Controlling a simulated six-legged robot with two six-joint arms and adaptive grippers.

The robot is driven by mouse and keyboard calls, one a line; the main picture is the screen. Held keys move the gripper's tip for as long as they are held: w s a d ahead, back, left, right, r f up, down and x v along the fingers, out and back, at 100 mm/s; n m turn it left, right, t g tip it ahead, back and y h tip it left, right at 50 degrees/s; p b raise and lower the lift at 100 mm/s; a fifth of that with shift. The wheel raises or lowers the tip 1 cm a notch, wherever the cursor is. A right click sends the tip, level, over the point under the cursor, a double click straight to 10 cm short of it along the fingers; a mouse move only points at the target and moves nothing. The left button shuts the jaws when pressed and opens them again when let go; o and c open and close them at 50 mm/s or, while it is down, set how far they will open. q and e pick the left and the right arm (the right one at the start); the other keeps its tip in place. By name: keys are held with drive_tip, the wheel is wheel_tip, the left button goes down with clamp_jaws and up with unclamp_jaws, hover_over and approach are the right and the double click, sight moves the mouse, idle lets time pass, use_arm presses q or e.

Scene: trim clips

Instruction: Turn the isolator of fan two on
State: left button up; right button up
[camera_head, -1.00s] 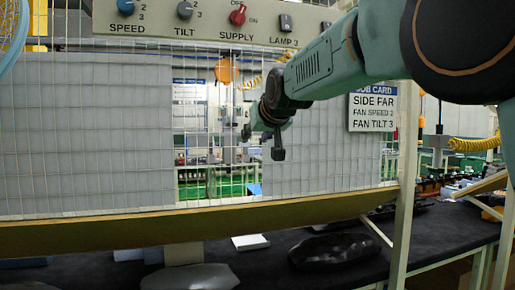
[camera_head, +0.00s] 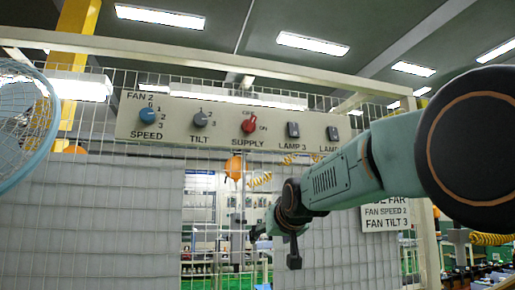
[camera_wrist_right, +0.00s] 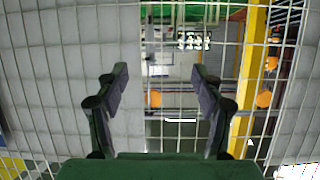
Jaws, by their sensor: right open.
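A pale control panel (camera_head: 220,145) marked FAN 2 hangs on a wire mesh. Its red SUPPLY knob (camera_head: 249,126) sits between small OFF and ON marks; I cannot tell surely which mark it points at. Left of it are the blue SPEED knob (camera_head: 147,116) and the dark TILT knob (camera_head: 200,120). My right gripper (camera_head: 275,248) is below the panel, in front of the mesh and clear of the knobs. In the right wrist view its two fingers (camera_wrist_right: 160,75) are apart with nothing between them. My left gripper is not in view.
Two dark lamp switches (camera_head: 293,130) are on the panel's right half. A job card (camera_head: 386,215) reading FAN SPEED 2, FAN TILT 3 is partly behind my right arm. A round blue fan guard (camera_head: 22,125) stands at the left edge. Grey sheets (camera_head: 80,220) back the mesh.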

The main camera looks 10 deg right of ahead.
drive_tip(key=s+r+m+t+y+p, duration=0.15)
drive_tip(key=r+m, duration=0.25)
drive_tip(key=r, duration=0.4)
drive_tip(key=s+r+m+t+y+p, duration=0.1)
drive_tip(key=s+r+m+p, duration=0.15)
drive_tip(key=r, duration=0.55)
drive_tip(key=m+t+y, duration=0.2)
drive_tip(key=m+y, duration=0.3)
drive_tip(key=m, duration=0.6)
approach(253, 124)
drive_tip(key=w, duration=0.1)
drive_tip(key=p+x, duration=0.1)
drive_tip(key=x, duration=0.1)
drive_tip(key=p+x, duration=0.3)
drive_tip(key=x, duration=0.1)
drive_tip(key=shift+w+a+r, duration=0.15)
drive_tip(key=shift+a+r, duration=0.1)
drive_tip(key=shift+r, duration=0.1)
drive_tip(key=shift+w+a+f+p, duration=0.1)
drive_tip(key=shift+w+a+p, duration=0.25)
drive_tip(key=shift+w, duration=0.4)
drive_tip(key=shift+d, duration=0.1)
drive_tip(key=shift+s, duration=0.15)
